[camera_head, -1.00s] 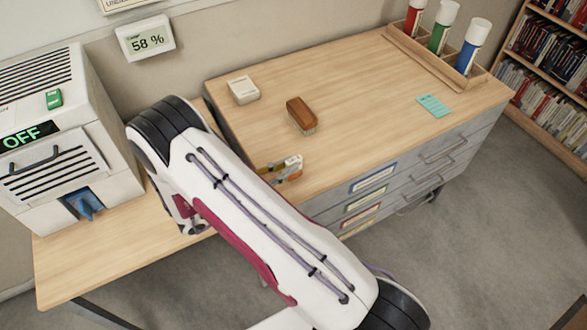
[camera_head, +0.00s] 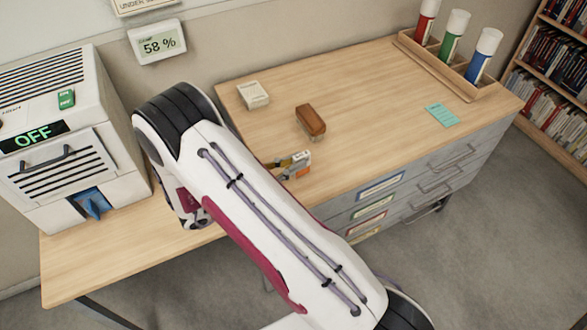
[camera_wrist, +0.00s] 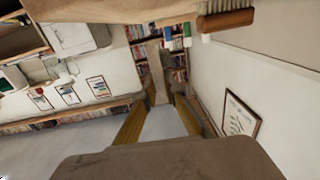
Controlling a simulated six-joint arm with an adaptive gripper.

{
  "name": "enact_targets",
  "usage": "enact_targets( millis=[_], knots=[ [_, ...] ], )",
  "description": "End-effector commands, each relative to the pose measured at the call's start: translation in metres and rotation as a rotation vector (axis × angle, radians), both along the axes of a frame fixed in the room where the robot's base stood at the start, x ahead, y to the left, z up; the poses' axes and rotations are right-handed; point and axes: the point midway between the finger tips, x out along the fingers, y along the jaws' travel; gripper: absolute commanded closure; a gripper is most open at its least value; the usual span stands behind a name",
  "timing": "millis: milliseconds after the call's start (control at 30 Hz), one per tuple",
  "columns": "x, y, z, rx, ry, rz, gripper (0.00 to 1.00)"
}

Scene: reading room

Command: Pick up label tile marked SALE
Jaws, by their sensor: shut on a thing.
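My gripper (camera_head: 292,165) is at the front left edge of the wooden desk top, partly hidden behind my arm. Its jaws are shut on a small white piece (camera_head: 302,157), which looks like the label tile. Orange shows beside the piece, and I cannot read any marking on it. In the wrist view my two yellowish-brown fingers (camera_wrist: 161,106) reach forward and converge. The tile cannot be made out clearly there.
A brown brush (camera_head: 311,121) and a cream block (camera_head: 253,95) stand on the desk top (camera_head: 370,105) behind my gripper. A teal card (camera_head: 441,115) and a rack (camera_head: 437,62) of coloured tubes are to the right. A white machine (camera_head: 75,150) reading OFF stands left.

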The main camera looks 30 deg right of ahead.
Motion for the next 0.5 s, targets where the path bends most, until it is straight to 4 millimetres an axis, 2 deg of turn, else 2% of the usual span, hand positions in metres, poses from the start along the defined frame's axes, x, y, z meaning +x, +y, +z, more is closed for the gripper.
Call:
enact_targets(
  millis=[200, 500],
  knots=[
    [0.0, 0.0, 0.028, 0.0, -0.002, 0.0, 1.0],
    [0.0, 0.0, 0.053, 0.0, -0.001, 0.0, 1.0]
  ],
)
